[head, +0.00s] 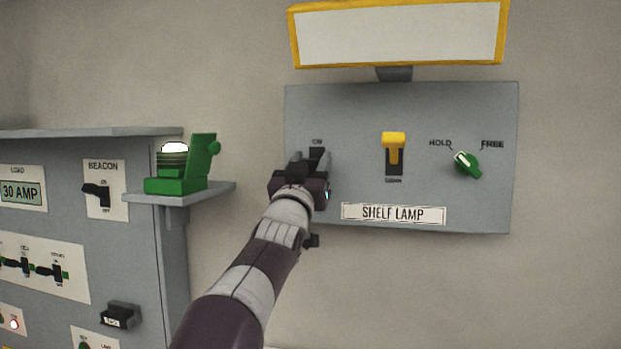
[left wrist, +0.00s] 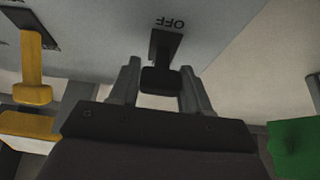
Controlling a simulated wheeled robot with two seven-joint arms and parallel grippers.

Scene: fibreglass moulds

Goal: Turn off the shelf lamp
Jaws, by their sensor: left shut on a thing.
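The grey wall panel (head: 345,110) bears the plate "SHELF LAMP" (head: 393,214). On its left is a black lever switch (head: 317,155), with a small label above it that seems to read ON. My left gripper (head: 302,168) covers its lower part in the head view. In the left wrist view the black lever (left wrist: 161,79) sits between the fingers of my left gripper (left wrist: 160,85), which is shut on it. An upside-down OFF label shows beyond the lever there. How far the lever is tilted is hard to tell. My right gripper is not in view.
The panel also has a yellow lever (head: 393,145) and a green HOLD/FREE knob (head: 468,164). A yellow-framed white light panel (head: 400,36) is above. At left, a green device (head: 180,178) stands on a small shelf (head: 210,190) beside a grey cabinet (head: 145,255) with switches.

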